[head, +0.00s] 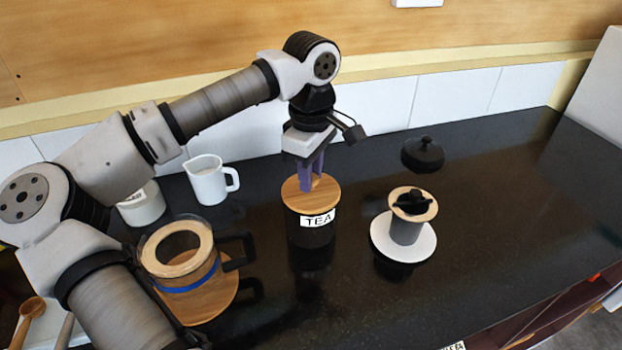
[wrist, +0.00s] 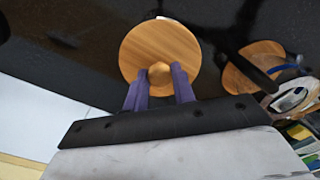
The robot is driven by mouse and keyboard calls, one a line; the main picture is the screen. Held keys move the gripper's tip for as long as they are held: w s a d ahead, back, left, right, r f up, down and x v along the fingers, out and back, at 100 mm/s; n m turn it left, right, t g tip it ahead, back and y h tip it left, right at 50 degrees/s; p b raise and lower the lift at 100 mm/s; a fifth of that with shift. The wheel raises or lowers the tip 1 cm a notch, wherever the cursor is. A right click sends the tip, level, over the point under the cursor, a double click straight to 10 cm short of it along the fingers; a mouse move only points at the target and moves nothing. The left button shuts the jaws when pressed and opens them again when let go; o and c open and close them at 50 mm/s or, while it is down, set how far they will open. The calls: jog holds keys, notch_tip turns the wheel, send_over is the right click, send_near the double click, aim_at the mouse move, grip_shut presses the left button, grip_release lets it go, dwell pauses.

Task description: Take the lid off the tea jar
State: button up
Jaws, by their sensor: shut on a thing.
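The tea jar (head: 312,238) is dark with a white TEA label and stands upright in the middle of the black counter. Its round wooden lid (head: 297,199) sits on top of the jar. The lid (wrist: 135,52) also shows in the wrist view, with a round wooden knob (wrist: 159,74) at its centre. My gripper (head: 315,177) points down at the lid from above. Its purple fingers (wrist: 160,84) stand on either side of the knob and are shut on it. Most of the jar's body is hidden under the lid in the wrist view.
Left of the jar stand a glass pot with a wooden lid (head: 172,263), a white jug (head: 208,182) and a white canister (head: 142,205). Right are a grey container on a white saucer (head: 420,242) and a black lid (head: 423,155). The far right counter is clear.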

notch_tip(320, 180, up, 20)
jog(key=b, duration=0.1)
dwell(0.4)
